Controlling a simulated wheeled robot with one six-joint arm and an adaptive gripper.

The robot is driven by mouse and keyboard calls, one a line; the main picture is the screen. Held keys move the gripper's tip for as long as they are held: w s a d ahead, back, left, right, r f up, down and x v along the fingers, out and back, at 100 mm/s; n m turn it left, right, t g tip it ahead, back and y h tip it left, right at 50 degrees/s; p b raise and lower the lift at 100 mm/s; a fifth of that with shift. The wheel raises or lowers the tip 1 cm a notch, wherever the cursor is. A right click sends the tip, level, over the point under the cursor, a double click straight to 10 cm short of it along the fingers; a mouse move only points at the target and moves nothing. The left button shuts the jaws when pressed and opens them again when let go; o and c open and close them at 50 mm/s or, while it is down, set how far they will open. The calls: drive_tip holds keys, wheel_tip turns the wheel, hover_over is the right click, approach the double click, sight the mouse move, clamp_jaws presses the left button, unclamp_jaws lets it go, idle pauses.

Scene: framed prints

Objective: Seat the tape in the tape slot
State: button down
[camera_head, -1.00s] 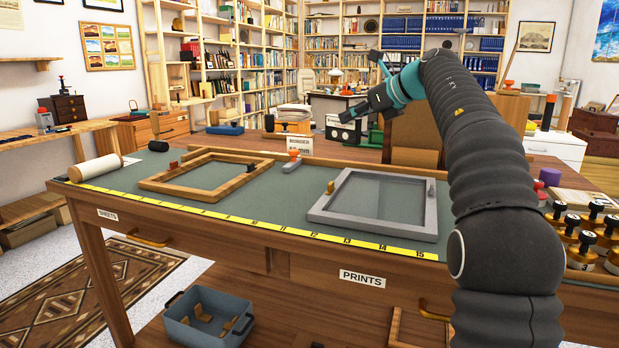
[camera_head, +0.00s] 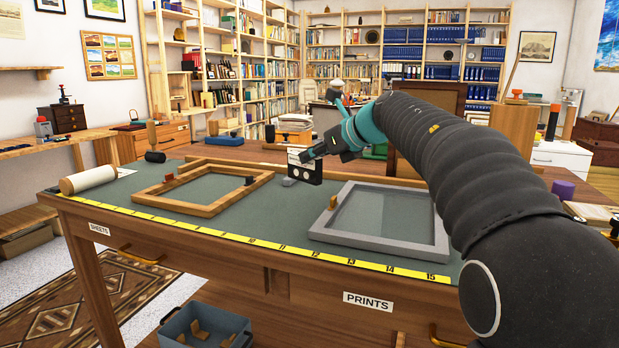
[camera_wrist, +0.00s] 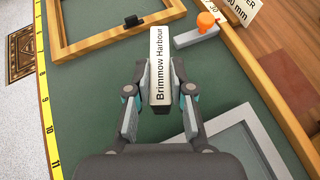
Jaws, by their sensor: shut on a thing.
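The tape is a black cassette (camera_head: 305,172) with a pale label edge and two light hub holes. My gripper (camera_head: 310,155) is shut on it and holds it upright above the green worktop, between the two frames. In the wrist view, both fingers of my gripper (camera_wrist: 160,98) close on the sides of the tape (camera_wrist: 160,62); its white spine reads "Brimmow Harbour". I cannot make out the tape slot in either view.
A wooden frame (camera_head: 140,197) lies left on the green worktop (camera_wrist: 85,110), and a grey frame (camera_head: 325,240) lies right. A grey bar (camera_wrist: 197,37) with an orange knob (camera_wrist: 206,21) is near the tape. A yellow ruler (camera_head: 235,238) runs along the front edge.

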sight(317, 171)
drive_tip(key=shift+s+a+f, duration=0.25)
drive_tip(key=shift+a+f, duration=0.05)
drive_tip(key=shift+a, duration=0.15)
drive_tip(key=shift+f+b, duration=0.5)
drive_tip(key=shift+f, duration=1.45)
drive_tip(key=shift+f, duration=0.1)
drive_tip(key=c, duration=1.5)
unclamp_jaws()
drive_tip(key=shift+f, duration=0.1)
drive_tip(key=o, duration=0.5)
